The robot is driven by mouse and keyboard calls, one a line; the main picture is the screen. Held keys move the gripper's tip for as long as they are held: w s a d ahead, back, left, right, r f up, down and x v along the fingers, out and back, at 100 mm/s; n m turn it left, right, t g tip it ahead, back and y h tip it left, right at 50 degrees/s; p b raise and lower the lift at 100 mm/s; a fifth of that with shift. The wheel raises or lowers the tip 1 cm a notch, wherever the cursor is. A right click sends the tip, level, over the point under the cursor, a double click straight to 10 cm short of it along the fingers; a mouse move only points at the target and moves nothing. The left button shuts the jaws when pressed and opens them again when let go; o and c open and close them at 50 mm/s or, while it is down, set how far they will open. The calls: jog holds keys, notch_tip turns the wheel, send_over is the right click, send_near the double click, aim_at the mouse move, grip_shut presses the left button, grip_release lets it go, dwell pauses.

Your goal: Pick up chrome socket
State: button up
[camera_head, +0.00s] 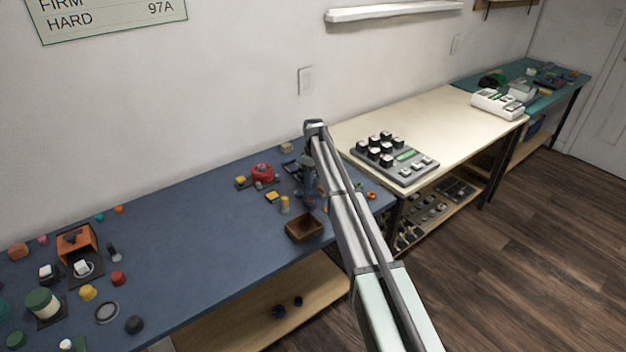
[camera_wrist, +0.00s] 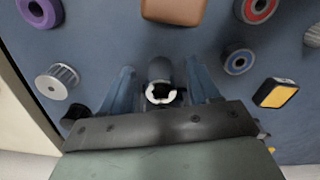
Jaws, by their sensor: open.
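In the wrist view a short, dark grey metallic cylinder with a bright ring-shaped end, which looks like the chrome socket (camera_wrist: 160,72), stands between the fingers of my gripper (camera_wrist: 160,88). The fingers are open, one on each side, with a gap to the socket on both sides. In the head view my gripper (camera_head: 310,188) is low over the right end of the blue bench, partly behind my arm. I cannot make out the socket there.
Around the gripper in the wrist view are a silver toothed pulley (camera_wrist: 58,82), a purple ring (camera_wrist: 40,12), a brown block (camera_wrist: 175,10), a blue-centred wheel (camera_wrist: 238,62) and a yellow-black box (camera_wrist: 275,93). A brown tray (camera_head: 304,228) sits near the bench's front edge. The blue bench's middle (camera_head: 185,235) is clear.

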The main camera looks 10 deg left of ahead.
aim_at(314, 174)
jog(key=c, duration=1.1)
jog(key=shift+r, duration=0.15)
notch_tip(314, 174, up, 10)
jog(key=shift+f, duration=0.1)
